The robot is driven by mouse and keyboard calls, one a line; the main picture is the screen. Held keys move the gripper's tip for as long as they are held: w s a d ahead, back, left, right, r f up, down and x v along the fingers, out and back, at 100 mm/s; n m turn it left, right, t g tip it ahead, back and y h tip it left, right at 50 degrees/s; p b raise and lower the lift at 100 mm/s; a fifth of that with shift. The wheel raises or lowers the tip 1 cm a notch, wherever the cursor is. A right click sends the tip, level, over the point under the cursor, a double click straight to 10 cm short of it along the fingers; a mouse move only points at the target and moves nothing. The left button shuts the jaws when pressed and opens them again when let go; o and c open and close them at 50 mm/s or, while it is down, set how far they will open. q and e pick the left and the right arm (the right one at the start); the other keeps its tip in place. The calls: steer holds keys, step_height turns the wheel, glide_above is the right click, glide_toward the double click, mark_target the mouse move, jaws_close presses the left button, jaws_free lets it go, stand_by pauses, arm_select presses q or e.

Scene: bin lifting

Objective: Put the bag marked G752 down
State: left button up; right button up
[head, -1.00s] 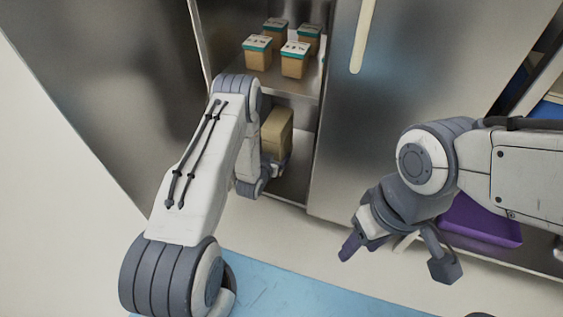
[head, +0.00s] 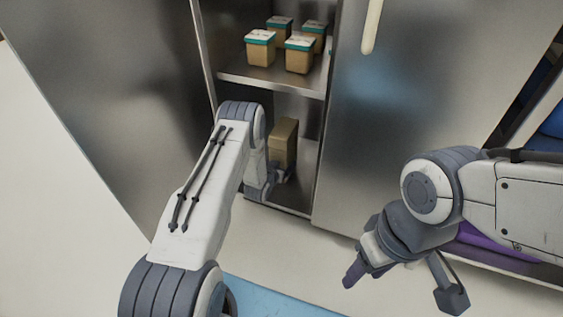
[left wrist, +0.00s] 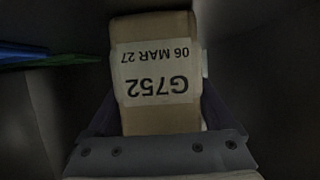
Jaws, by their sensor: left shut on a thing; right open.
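The bag marked G752 (left wrist: 155,75) is brown with a white label that reads upside down in the left wrist view. My left gripper (left wrist: 155,118) is shut on it, one finger at each side. In the head view the bag (head: 284,142) is upright inside the lower compartment of the metal cabinet (head: 268,82). My left arm hides part of the bag and most of the left gripper (head: 272,180). I cannot tell whether its bottom touches the compartment floor. My right gripper (head: 405,285) is open and empty, in front of the closed door at the right.
Several brown tubs (head: 300,55) with teal-edged white lids stand on the shelf above the bag. A closed metal door (head: 390,120) with a pale handle (head: 372,25) is to the right. Green and blue items (left wrist: 50,58) show at the left in the wrist view.

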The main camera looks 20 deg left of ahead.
arm_select(q)
steer(key=shift+w+r, duration=0.15)
steer(key=shift+r, duration=0.15)
steer(key=shift+f, duration=0.15)
steer(key=o, duration=1.4)
steer(key=shift+f, duration=0.2)
steer(key=shift+o, duration=0.2)
steer(key=shift+r, duration=0.15)
